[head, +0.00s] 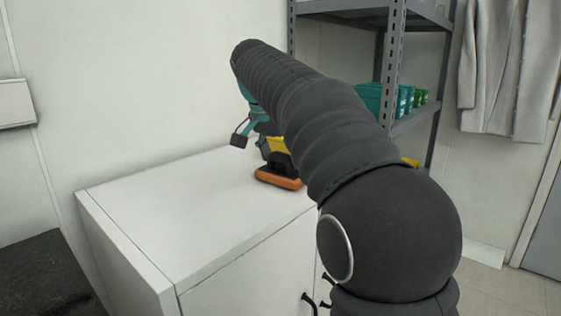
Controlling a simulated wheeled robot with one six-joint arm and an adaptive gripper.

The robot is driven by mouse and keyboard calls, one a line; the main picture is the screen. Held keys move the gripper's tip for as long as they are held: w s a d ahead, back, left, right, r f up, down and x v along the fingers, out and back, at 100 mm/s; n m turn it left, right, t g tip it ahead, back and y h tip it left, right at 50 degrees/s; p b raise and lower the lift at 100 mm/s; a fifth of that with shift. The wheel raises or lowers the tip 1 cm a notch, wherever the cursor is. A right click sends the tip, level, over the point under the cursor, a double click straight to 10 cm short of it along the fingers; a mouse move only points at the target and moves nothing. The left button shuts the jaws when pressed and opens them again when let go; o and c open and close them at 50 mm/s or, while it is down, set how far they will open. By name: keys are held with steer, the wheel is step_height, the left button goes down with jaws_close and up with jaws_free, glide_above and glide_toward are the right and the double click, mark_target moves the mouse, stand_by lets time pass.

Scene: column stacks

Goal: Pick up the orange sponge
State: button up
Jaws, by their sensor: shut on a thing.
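An orange block (278,179), which looks like the sponge, lies low near the right side of the white cabinet top. A black and yellow thing (278,147) shows directly above it, partly hidden by my arm; I cannot tell whether they touch. My gripper (252,138) is over the cabinet top by these things. One teal finger with a dark pad shows at its left; the rest is mostly hidden behind my arm. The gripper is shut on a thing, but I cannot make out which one.
The white cabinet top (170,205) is clear to the left and front. A grey metal shelf (393,60) with teal and green boxes (404,102) stands behind, right. A small yellow thing (410,162) shows right of my arm. A dark surface (45,275) is at lower left.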

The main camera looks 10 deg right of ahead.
mark_target(284, 152)
steer(key=r, duration=0.4)
steer(key=shift+d+r, duration=0.15)
steer(key=shift+d, duration=0.25)
steer(key=w+d+r, duration=0.1)
steer(key=d+r, duration=0.5)
steer(key=d, duration=0.4)
steer(key=shift+d+r, duration=0.15)
steer(key=shift+d, duration=0.25)
steer(key=o, duration=0.7)
steer(key=c, duration=0.5)
steer(key=shift+a, duration=0.1)
